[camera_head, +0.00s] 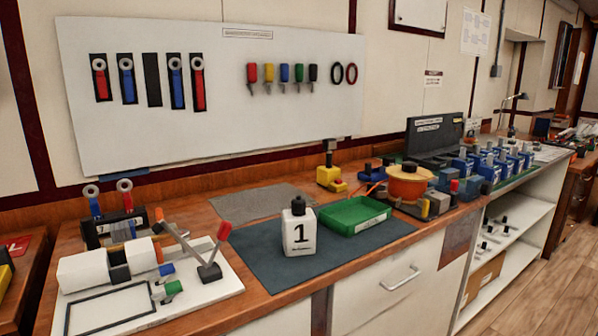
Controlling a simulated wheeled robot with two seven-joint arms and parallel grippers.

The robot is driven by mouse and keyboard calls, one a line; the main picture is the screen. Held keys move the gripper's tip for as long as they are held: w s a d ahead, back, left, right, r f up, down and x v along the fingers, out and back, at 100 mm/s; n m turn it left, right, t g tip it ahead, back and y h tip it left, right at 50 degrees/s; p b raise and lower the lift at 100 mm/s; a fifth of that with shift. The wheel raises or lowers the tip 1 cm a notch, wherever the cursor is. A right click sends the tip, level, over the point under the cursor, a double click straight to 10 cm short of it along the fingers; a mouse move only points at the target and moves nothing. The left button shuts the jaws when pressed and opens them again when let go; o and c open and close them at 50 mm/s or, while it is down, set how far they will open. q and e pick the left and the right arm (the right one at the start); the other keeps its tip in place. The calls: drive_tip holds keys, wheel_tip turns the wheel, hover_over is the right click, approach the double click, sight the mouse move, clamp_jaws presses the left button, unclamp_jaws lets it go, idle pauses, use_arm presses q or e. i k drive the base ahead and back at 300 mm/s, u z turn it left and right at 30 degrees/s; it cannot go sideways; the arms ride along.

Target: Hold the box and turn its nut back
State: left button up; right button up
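A white box marked "1" (299,235) stands upright on a dark mat at the middle of the bench. A black piece (298,204) sits on top of it, which looks like its nut; its thread and how far it is turned cannot be seen. Nothing touches the box. Neither of my grippers shows in the head view.
A green tray (353,230) stands right of the box on the dark mat (262,268). Left is a white board (215,290) with upright levers. An orange round device (408,182) and several blue boxes (490,168) stand to the right. The mat's front is clear.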

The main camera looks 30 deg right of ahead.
sight(297, 206)
drive_tip(key=u, duration=2.75)
drive_tip(key=k, duration=2.25)
drive_tip(key=z, duration=2)
